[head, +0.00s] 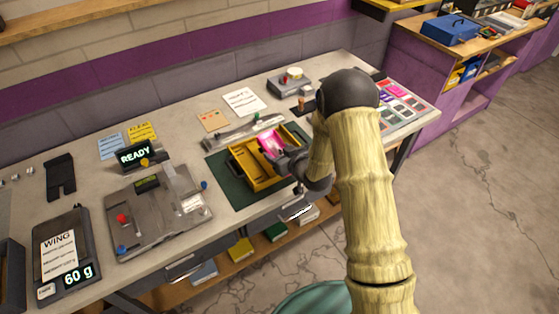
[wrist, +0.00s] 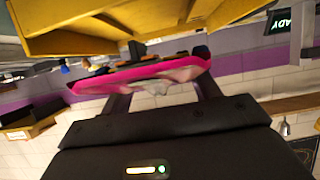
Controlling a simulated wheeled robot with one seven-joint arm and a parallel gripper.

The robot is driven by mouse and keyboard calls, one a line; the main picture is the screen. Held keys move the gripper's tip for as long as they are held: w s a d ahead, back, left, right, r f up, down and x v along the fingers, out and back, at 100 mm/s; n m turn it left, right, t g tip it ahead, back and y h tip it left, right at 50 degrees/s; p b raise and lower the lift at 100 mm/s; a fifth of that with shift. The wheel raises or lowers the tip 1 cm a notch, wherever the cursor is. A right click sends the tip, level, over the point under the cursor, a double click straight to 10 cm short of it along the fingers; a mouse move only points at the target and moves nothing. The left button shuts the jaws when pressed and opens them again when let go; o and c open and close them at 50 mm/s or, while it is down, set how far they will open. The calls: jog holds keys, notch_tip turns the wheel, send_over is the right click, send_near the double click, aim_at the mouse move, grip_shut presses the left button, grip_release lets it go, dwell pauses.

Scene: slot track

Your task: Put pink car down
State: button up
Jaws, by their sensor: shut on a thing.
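The pink car (head: 271,145) is held at the end of my arm, just over the right part of the yellow tray (head: 246,170). My gripper (head: 284,156) is shut on it; the fingers partly hide it in the head view. In the wrist view the pink car (wrist: 140,76) lies across between the two dark fingers (wrist: 160,95), seen edge-on. The yellow tray (wrist: 130,28) fills the top of that view, close to the car. I cannot tell whether the car touches the tray.
The tray stands on a dark green mat (head: 228,187) on the grey bench. A grey track strip (head: 243,132) lies behind it. A device reading READY (head: 140,156), a flat metal fixture (head: 158,215) and a scale reading 60 g (head: 68,260) stand to the left.

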jog(key=shift+f+p, duration=0.4)
jog(key=shift+f, duration=1.55)
jog(key=shift+f, duration=0.2)
jog(key=o, duration=1.2)
jog(key=shift+c, duration=0.2)
jog(key=shift+d+r, duration=0.1)
jog(key=shift+r, duration=0.2)
jog(key=b+v, duration=0.2)
jog(key=v, duration=1)
jog(key=shift+b, duration=0.4)
